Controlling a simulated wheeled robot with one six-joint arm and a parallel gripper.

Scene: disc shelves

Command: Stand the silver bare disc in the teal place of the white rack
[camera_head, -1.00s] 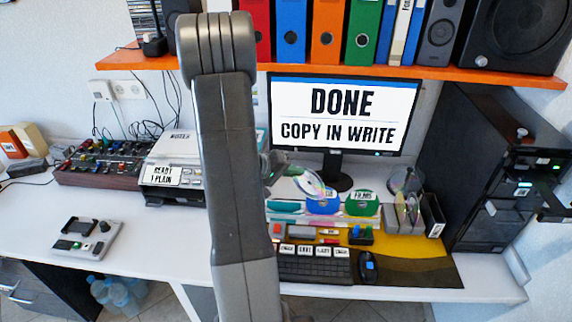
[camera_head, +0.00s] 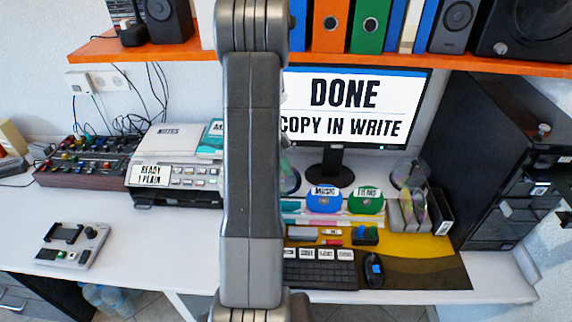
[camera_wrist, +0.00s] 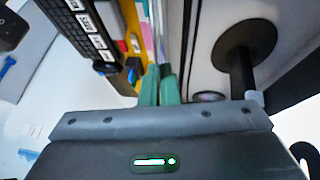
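My gripper (camera_wrist: 160,90) shows in the wrist view, its two green fingers close together on a thin, clear-silver disc (camera_wrist: 158,45) seen nearly edge-on. In the head view my arm hides the gripper; a shiny disc edge (camera_head: 290,178) shows just right of the arm, left of the monitor's stand. A pale rack (camera_head: 422,222) with upright shiny discs stands at the right of the desk; I cannot tell whether it is the task's white rack. Teal and pink strips (camera_head: 291,206) lie below the monitor, partly behind my arm. I cannot make out the teal place for certain.
A monitor (camera_head: 355,108) reads "DONE, COPY IN WRITE". A keyboard (camera_head: 320,272) and mouse (camera_head: 373,270) are in front. A black tower (camera_head: 490,150) stands right, a printer (camera_head: 175,165) left. An orange shelf (camera_head: 440,63) hangs above.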

